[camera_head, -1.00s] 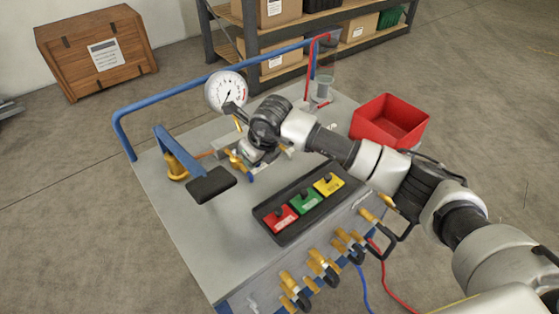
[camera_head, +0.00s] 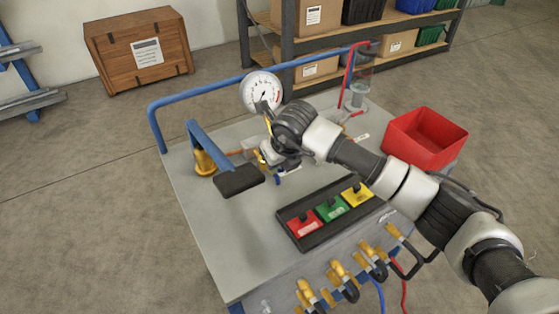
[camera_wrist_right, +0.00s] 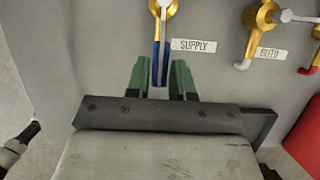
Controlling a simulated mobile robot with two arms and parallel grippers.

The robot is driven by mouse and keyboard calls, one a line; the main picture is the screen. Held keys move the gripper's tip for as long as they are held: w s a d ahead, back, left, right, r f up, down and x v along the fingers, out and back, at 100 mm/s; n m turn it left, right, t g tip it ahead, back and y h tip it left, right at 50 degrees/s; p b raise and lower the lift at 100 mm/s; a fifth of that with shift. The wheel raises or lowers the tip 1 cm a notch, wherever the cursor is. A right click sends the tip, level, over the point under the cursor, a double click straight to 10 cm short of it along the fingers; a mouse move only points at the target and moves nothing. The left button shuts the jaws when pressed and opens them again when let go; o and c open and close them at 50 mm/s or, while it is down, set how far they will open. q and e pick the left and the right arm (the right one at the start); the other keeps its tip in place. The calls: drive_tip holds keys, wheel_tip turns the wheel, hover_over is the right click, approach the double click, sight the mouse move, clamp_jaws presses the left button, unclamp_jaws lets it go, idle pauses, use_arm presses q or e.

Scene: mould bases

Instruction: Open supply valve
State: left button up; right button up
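The supply valve has a brass body (camera_wrist_right: 163,8) at the top of the right wrist view, beside a white SUPPLY label (camera_wrist_right: 193,46). Its blue lever (camera_wrist_right: 160,62) points down in that view. My right gripper (camera_wrist_right: 160,82) has its two green fingers on either side of the lever's end. Narrow gaps seem to show between the fingers and lever, so the gripper looks open around it. In the head view my right wrist (camera_head: 295,120) hides most of this valve. My left gripper is not in view.
The bench top holds a pressure gauge (camera_head: 262,92), a black box with red, green and yellow switches (camera_head: 331,208), and a black pad on a blue lever (camera_head: 238,180). A red bin (camera_head: 425,137) is at right. The bleed valve (camera_wrist_right: 258,22) is right of supply.

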drive_tip(key=o, duration=0.4)
drive_tip(key=shift+c, duration=0.2)
drive_tip(key=b+v, duration=0.1)
drive_tip(key=v, duration=0.9)
drive_tip(key=shift+r, duration=0.4)
drive_tip(key=shift+s, duration=0.1)
